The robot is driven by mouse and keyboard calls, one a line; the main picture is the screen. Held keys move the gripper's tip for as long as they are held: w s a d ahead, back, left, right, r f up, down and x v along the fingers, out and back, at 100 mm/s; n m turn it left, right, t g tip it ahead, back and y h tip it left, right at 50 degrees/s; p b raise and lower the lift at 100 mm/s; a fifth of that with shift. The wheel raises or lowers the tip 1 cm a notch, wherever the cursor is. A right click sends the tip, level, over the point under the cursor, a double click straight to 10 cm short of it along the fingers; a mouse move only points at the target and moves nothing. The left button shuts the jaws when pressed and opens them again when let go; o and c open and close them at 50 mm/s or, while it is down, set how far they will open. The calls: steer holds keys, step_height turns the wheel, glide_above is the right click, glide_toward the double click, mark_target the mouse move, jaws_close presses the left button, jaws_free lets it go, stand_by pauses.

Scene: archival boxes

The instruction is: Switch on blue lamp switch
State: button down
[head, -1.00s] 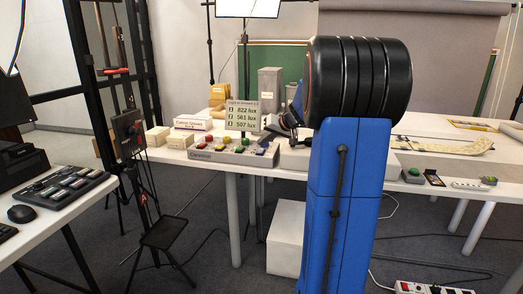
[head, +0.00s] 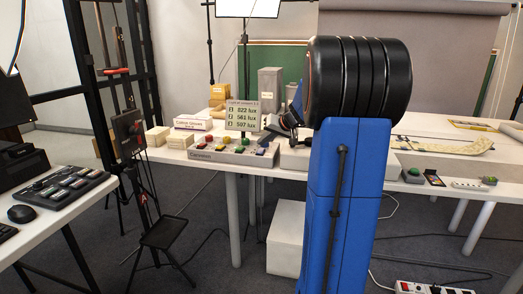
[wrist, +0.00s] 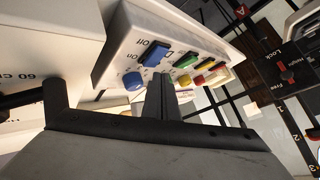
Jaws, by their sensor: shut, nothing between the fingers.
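A sloped control console (head: 205,155) stands on the white table, with red, yellow, green and blue controls. Green, yellow and red controls run off to the right. My gripper (wrist: 162,80) is shut and empty, its fingertips close to the console face, between and just beside the two blue buttons. I cannot tell whether it touches. In the head view my gripper (head: 283,128) is above the console's right end, partly hidden by my arm.
A sign (head: 243,115) above the console reads 822, 561 and 507 lux. A white labelled box (head: 193,124) and pale blocks stand left of it. Grey and tan boxes (head: 270,82) stand behind. A black stand (head: 130,130) rises left of the table.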

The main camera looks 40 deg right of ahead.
mark_target(263, 151)
steer(key=shift+f, duration=0.15)
stand_by(0.6)
steer(key=shift+f, duration=0.3)
steer(key=shift+w+d+f, duration=0.1)
steer(key=shift+f, duration=0.2)
stand_by(0.7)
steer(key=shift+r, duration=0.15)
stand_by(0.3)
steer(key=shift+r, duration=0.6)
steer(key=shift+r, duration=0.15)
steer(key=shift+s+a+r, duration=0.1)
steer(key=shift+a+r, duration=0.05)
steer(key=shift+r, duration=0.65)
steer(key=shift+s+a+r, duration=0.1)
steer(key=shift+r, duration=0.65)
steer(key=shift+s+a+r, duration=0.1)
steer(key=shift+a+r, duration=0.05)
steer(key=shift+r, duration=0.65)
